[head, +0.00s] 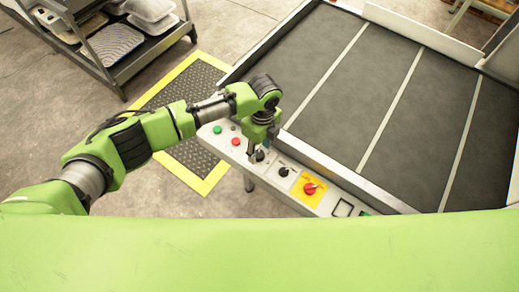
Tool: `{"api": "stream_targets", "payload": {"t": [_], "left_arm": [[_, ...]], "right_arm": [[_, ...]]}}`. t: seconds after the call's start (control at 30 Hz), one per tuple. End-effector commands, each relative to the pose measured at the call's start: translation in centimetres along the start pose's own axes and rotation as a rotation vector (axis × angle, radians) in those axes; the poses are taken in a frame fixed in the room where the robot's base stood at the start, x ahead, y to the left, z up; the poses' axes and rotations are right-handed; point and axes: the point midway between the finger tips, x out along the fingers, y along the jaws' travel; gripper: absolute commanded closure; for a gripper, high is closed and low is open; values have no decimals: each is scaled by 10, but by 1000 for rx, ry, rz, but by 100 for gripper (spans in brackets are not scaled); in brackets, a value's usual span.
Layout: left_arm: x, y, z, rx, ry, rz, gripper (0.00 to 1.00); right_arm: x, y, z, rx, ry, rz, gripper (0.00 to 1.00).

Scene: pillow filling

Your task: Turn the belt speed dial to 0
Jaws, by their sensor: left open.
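The control panel (270,172) runs along the near left edge of the conveyor. It carries a black dial (261,156), a second black dial (284,171) to its right, and a red rotary switch (310,188) on a yellow plate. Their labels are too small to read, so I cannot tell which one is the belt speed dial. My left gripper (257,150) is open and points down over the first black dial, partly hiding it. I cannot tell whether its fingers touch the dial. My right gripper is not in view.
The dark conveyor belt (340,85) with pale cross lines lies behind the panel. A green button (217,130) and a red button (235,142) sit left of the dials. A yellow-edged floor mat (180,90) and a rack (120,50) with trays stand to the left.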

Motion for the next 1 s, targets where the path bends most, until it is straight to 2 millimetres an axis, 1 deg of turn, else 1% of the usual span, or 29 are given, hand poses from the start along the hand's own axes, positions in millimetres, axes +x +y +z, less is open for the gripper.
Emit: {"api": "stream_targets", "payload": {"t": [0.03, 0.13, 0.43, 0.47, 0.5, 0.57, 0.6, 0.83, 1.0], "left_arm": [[6, 0, -1, 0, 1, 2, 58], [12, 0, -1, 0, 1, 0, 58], [14, 0, -1, 0, 1, -1, 58], [14, 0, -1, 0, 1, -1, 60], [14, 0, -1, 0, 1, -1, 71], [14, 0, -1, 0, 1, -1, 86], [14, 0, -1, 0, 1, 0, 96], [14, 0, -1, -5, 1, 0, 96], [13, 0, -1, -43, 4, 0, 96]], "right_arm": [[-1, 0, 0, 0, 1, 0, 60], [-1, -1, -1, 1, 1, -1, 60], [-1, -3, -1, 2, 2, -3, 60], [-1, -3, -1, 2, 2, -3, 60], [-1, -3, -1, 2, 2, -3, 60], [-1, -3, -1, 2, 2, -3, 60], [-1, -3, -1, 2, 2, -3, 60], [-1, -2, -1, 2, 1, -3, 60], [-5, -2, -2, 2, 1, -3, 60]]}}
